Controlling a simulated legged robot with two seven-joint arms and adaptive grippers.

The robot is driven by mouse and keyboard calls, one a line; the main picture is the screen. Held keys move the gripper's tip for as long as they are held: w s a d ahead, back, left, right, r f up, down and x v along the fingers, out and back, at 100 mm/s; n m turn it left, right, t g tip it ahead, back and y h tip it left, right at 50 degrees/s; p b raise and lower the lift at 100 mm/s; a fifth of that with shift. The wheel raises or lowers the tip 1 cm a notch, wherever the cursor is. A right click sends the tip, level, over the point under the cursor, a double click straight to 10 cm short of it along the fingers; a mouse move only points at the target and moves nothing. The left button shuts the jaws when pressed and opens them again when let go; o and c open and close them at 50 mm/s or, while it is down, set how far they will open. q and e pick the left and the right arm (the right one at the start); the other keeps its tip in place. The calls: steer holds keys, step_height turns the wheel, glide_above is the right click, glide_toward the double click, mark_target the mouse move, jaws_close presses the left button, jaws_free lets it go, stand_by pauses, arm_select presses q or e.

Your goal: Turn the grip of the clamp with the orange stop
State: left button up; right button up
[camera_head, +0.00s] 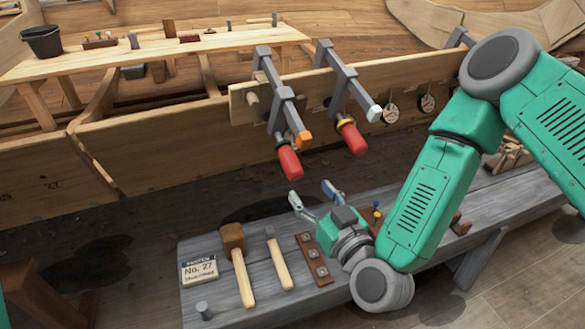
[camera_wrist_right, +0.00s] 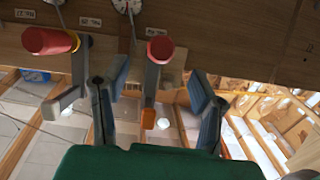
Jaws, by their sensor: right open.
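The clamp with the orange stop (camera_head: 304,138) hangs on the plank edge, its red grip (camera_head: 288,162) pointing down toward me. In the right wrist view its red grip (camera_wrist_right: 160,50) and orange stop (camera_wrist_right: 148,117) show between the finger directions. My right gripper (camera_head: 311,194) is open and empty, below and slightly right of that grip, apart from it. Its blue finger pads show in the right wrist view (camera_wrist_right: 159,80), on either side of the clamp. My left gripper is not in view.
A second clamp with a pale stop (camera_head: 374,113) and a red, yellow-collared grip (camera_head: 354,138) hangs close on the right. Below, a grey bench (camera_head: 212,243) holds a wooden mallet (camera_head: 233,240), a hammer (camera_head: 278,262) and a card (camera_head: 199,270). Round dials hang on the plank (camera_head: 420,72).

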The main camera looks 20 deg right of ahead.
mark_target(298, 176)
steer(key=w, duration=0.3)
steer(key=w+a, duration=0.1)
steer(key=w, duration=0.4)
steer(key=shift+w+a+b, duration=0.2)
steer(key=shift+w+b, duration=0.15)
steer(key=c, duration=1.2)
